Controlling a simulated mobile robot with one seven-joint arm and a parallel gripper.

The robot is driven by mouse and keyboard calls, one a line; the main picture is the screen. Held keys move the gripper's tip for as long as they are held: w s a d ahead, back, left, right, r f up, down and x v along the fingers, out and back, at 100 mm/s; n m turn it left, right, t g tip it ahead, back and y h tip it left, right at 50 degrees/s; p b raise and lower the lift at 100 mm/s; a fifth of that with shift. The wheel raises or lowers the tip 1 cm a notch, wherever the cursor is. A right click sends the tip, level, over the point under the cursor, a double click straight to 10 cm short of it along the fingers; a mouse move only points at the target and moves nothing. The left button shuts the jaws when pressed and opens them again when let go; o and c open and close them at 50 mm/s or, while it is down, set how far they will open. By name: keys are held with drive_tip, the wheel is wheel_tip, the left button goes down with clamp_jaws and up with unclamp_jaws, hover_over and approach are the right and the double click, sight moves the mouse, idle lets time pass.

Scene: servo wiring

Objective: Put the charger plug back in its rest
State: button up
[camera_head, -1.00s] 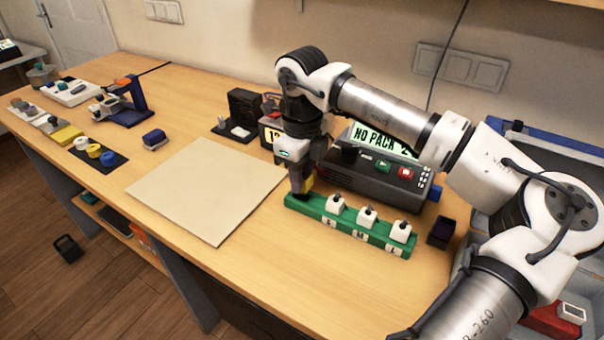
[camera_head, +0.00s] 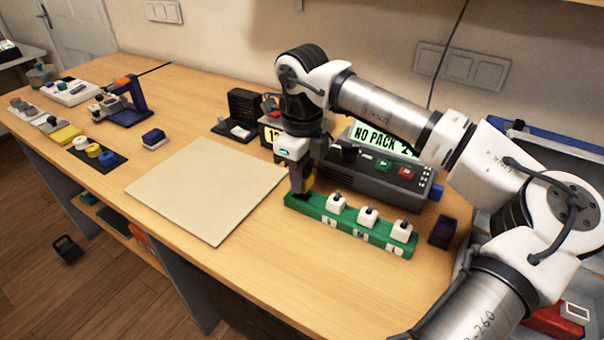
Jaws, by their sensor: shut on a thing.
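My gripper (camera_head: 300,188) points down over the left end of a green rack (camera_head: 345,226), with its fingertips at or just above the rack top. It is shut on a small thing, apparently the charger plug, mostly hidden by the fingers. I cannot tell whether the plug touches the rack, nor make out its rest. The dark grey charger (camera_head: 385,178) stands behind the rack, with red and green buttons. Its lit display (camera_head: 378,138) reads "NO PACK", partly covered by my arm.
Several white blocks with dark knobs (camera_head: 368,215) stand along the rack. A small dark box (camera_head: 441,231) is right of it. A bare beige mat (camera_head: 205,195) lies to the left.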

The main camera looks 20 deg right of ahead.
drive_tip(key=shift+f+b, duration=1.15)
drive_tip(key=shift+f, duration=0.35)
drive_tip(key=o, duration=1.1)
drive_tip(key=shift+c, duration=0.2)
drive_tip(key=shift+r, duration=0.1)
wheel_tip(320, 180, up, 14)
drive_tip(key=shift+b, duration=0.35)
drive_tip(key=shift+f, duration=0.2)
